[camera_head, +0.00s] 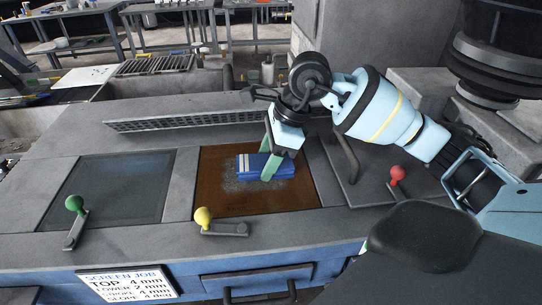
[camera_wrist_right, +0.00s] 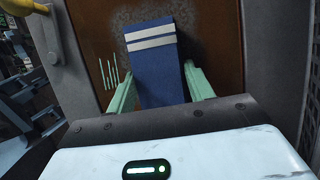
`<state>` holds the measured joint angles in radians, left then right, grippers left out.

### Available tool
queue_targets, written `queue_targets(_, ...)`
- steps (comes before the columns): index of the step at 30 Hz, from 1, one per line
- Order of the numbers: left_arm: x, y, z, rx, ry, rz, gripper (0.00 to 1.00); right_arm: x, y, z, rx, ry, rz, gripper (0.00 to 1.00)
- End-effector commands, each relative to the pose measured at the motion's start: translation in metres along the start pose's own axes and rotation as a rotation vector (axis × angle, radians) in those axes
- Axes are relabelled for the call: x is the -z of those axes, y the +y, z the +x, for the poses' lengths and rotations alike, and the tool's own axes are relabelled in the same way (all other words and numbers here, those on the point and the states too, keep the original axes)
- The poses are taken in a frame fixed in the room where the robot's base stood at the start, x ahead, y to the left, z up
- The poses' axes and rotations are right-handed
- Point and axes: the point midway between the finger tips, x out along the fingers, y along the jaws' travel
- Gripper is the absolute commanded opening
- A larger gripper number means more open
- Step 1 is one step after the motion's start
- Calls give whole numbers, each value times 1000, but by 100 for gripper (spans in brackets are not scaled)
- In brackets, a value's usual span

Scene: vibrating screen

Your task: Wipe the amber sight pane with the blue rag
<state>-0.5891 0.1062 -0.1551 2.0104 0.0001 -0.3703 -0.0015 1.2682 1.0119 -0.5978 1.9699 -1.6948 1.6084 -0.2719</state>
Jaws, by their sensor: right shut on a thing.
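The amber sight pane (camera_head: 225,200) is a brown square panel set in the grey machine top, right of a greenish pane. A pale dusty patch shows on it around the rag. The blue rag (camera_head: 247,168), with white stripes, lies against the middle of the pane. My right gripper (camera_head: 268,172) is shut on the rag from above, with its green fingers on either side. In the right wrist view the rag (camera_wrist_right: 160,75) sits between the fingers (camera_wrist_right: 160,90), over the amber pane (camera_wrist_right: 215,30) and its grey speckled patch. My left gripper is out of view.
A yellow-knobbed lever (camera_head: 204,217) stands at the pane's front edge. A red-knobbed lever (camera_head: 397,174) is to the right and a green-knobbed lever (camera_head: 75,204) to the left. The greenish pane (camera_head: 115,188) lies left. A slotted grille (camera_head: 180,121) runs behind. A label plate (camera_head: 128,283) is in front.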

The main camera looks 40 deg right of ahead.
Motion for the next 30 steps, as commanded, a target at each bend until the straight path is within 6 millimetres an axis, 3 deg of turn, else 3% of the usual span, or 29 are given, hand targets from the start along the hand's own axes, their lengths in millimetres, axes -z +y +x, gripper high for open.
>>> queue_targets(7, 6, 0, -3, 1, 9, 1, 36, -19, 0, 6, -1, -1, -2, 34)
queue_targets(17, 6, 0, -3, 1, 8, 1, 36, -23, 0, 10, -2, 1, 1, 34)
queue_targets(30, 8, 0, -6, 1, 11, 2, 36, -48, -1, 23, -3, 1, -1, 34)
